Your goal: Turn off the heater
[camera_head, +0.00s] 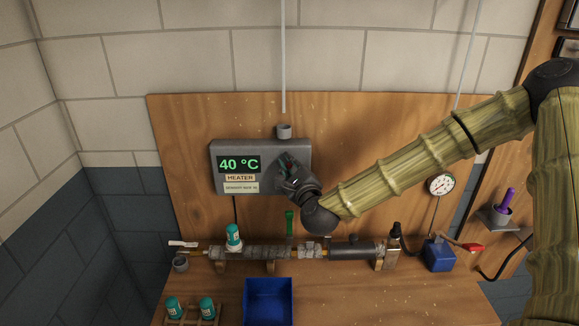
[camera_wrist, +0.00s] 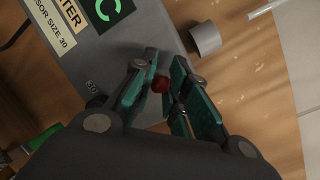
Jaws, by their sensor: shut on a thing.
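The heater (camera_head: 225,183) is a grey box on the wooden back board. Its green display (camera_head: 238,164) reads 40 °C above a HEATER label. My gripper (camera_head: 289,168) is at the right part of the heater's front and hides some of it. In the wrist view, a small red knob (camera_wrist: 160,84) sits between the two green-padded fingers of my gripper (camera_wrist: 165,68), which is shut on it.
A grey cylinder (camera_head: 284,131) sits above the heater, also visible in the wrist view (camera_wrist: 206,39).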

